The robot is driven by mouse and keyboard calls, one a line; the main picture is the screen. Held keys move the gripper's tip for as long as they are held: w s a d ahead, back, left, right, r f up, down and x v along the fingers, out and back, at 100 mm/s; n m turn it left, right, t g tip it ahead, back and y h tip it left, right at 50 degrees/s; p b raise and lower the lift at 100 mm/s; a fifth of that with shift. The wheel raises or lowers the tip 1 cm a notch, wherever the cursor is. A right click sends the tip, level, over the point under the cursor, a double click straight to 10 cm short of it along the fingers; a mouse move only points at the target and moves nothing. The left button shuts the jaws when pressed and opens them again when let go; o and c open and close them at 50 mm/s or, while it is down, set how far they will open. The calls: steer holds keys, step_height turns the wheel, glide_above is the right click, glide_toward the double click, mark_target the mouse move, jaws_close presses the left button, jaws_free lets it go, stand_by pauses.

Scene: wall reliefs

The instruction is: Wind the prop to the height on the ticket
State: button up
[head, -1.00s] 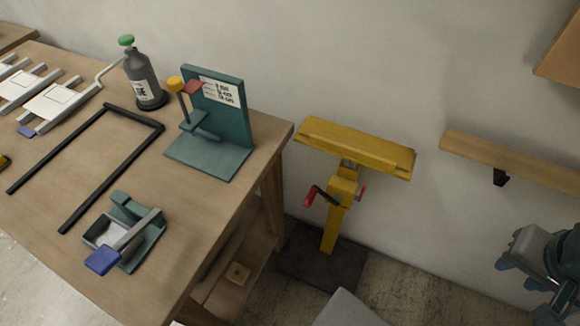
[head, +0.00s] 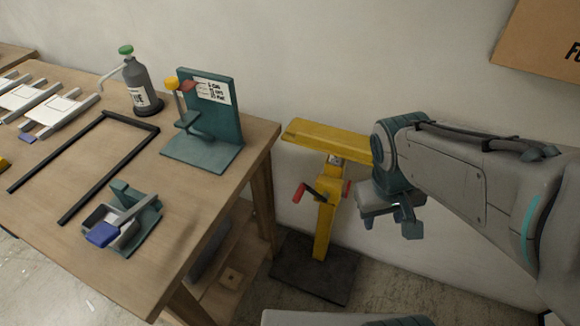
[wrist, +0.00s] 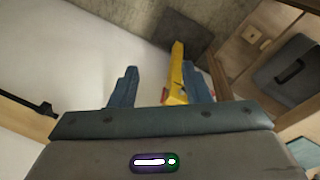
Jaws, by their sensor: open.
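The yellow prop (head: 323,228) stands upright on a dark base plate (head: 312,268) against the wall, right of the workbench. Its yellow top beam (head: 318,136) runs along the wall, and its right end is hidden behind my arm. A crank with a red grip (head: 299,193) sticks out to the left of the post; a red knob (head: 346,187) shows on the right. My gripper (head: 390,216) is open and empty, to the right of the post and apart from it. In the wrist view, the prop (wrist: 177,75) shows between and beyond the open fingers (wrist: 160,86). No height ticket is readable.
The wooden workbench (head: 205,215) fills the left. It holds a teal stand with a printed card (head: 212,91), a grey bottle (head: 140,85), a black frame (head: 133,120) and a blue-handled clamp (head: 125,222). A brown box-like panel (head: 545,45) is at top right.

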step_height(320, 180, down, 10)
steer(key=w+n+g+h+b, duration=0.1)
steer(key=w+n+h+b, duration=0.1)
steer(key=n+h+b, duration=0.3)
steer(key=n+t+b, duration=1.1)
steer(key=n+t, duration=0.6)
steer(key=n, duration=0.9)
glide_toward(298, 197)
steer(key=x, duration=0.3)
steer(key=f+b+x, duration=0.1)
steer(key=x, duration=0.3)
steer(key=b+x, duration=0.1)
steer(key=x, duration=0.3)
steer(key=shift+w+a+f, duration=0.1)
steer(key=shift+a+f, duration=0.05)
steer(key=shift+a, duration=0.05)
jaws_close()
